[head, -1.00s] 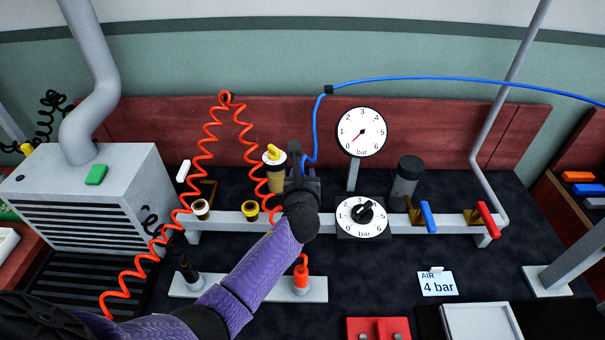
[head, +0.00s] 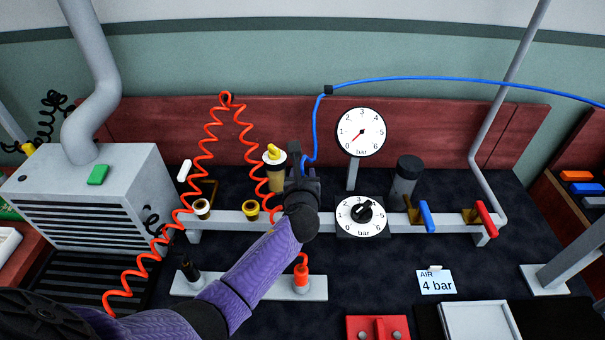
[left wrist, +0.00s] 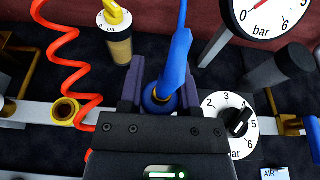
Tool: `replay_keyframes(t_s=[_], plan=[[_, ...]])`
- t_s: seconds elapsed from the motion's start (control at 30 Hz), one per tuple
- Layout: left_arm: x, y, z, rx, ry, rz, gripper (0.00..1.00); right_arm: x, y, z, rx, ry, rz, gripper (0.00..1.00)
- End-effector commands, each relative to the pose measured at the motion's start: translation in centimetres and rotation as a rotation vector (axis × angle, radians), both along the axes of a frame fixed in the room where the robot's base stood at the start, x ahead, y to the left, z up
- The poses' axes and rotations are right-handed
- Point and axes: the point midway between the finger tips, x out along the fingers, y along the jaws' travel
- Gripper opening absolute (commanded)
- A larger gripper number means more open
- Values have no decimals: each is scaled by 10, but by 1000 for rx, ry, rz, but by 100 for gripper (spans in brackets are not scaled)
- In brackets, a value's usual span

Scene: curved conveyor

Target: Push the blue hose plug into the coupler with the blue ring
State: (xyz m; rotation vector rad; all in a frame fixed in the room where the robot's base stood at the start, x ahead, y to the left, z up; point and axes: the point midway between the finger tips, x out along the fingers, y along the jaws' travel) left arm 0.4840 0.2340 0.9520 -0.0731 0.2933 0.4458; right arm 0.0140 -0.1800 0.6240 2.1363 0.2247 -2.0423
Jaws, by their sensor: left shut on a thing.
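My left gripper (head: 298,168) is over the grey rail, left of the pressure dial. In the left wrist view its fingers stand on either side of the blue hose plug (left wrist: 174,68), and it is shut on the plug. The plug is a little tilted, with its blue hose (head: 314,125) leading up from it. The coupler with the blue ring (left wrist: 150,99) shows between the fingers, at the plug's lower end. The gripper body partly covers it, and I cannot tell how deep the plug sits. In the head view my gripper hides plug and coupler.
The yellow-ringed coupler (head: 251,211) and a pale-ringed one (head: 201,208) stand left on the rail (head: 228,221). A coiled red hose (head: 208,140) hangs close by. The gauge (head: 361,132), regulator dial (head: 351,228), and blue (head: 427,216) and red levers (head: 487,219) lie right.

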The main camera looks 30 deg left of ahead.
Motion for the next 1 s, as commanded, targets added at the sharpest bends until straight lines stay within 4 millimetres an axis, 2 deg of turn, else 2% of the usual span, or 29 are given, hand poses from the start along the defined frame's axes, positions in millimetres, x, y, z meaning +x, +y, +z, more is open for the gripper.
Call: replay_keyframes(t_s=[0.37, 1.0], plan=[[0, 0, 1, 0, 0, -1, 0, 1, 0, 5, 0, -2, 0, 59], [0, 0, -10, 0, 0, 0, 0, 0, 0, -3, 1, 0, 0, 59]])
